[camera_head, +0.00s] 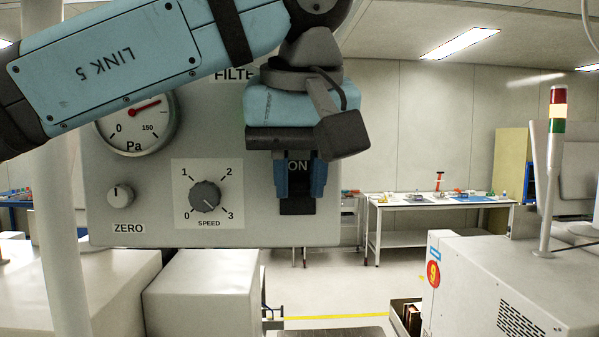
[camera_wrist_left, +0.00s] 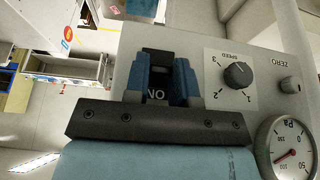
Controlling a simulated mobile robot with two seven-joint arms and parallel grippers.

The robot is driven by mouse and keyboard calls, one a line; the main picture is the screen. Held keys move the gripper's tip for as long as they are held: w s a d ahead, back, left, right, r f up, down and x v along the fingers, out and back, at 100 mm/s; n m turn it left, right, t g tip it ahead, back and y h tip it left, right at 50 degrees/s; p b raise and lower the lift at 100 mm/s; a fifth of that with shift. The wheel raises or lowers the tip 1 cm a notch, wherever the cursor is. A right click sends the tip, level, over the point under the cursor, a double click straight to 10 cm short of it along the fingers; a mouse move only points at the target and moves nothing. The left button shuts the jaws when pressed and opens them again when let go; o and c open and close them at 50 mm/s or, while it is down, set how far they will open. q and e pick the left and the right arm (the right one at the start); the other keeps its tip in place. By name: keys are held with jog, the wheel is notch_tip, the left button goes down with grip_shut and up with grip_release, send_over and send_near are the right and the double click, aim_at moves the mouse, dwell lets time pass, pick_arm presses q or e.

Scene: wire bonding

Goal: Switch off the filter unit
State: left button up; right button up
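The left wrist view shows the panel upside down, with the switch (camera_wrist_left: 158,68) between the fingers. The switch's lever position and any finger contact cannot be told. My right gripper is out of view.
A white machine (camera_head: 520,290) with a signal tower (camera_head: 554,125) stands at the right. A pale box-shaped housing (camera_head: 200,300) lies below the panel. A workbench (camera_head: 430,202) with small items stands at the back. Open floor shows between the machines.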

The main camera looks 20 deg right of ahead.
pick_arm(q)
grip_shut()
jog(key=shift+s+a+f+t+b, duration=0.1)
jog(key=shift+f+t+b, duration=0.3)
jog(key=shift+t+b, duration=0.5)
jog(key=t+b, duration=0.2)
jog(key=b, duration=0.1)
jog(key=f+t+h+b, duration=0.1)
jog(key=t+b, duration=0.1)
jog(key=b, duration=0.2)
jog(key=f+t+h+b, duration=0.1)
jog(key=t+b, duration=0.1)
jog(key=b, duration=0.2)
jog(key=shift+s+a+f+t, duration=0.1)
jog(key=shift+s+f+t, duration=0.2)
jog(key=shift+t, duration=0.1)
jog(key=shift+t+h+b, duration=0.4)
jog(key=shift+t+b, duration=0.1)
jog(key=shift+b, duration=0.3)
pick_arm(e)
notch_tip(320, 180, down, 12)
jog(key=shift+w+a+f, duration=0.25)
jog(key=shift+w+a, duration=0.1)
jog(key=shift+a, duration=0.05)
pick_arm(q)
jog(key=shift+r, duration=0.1)
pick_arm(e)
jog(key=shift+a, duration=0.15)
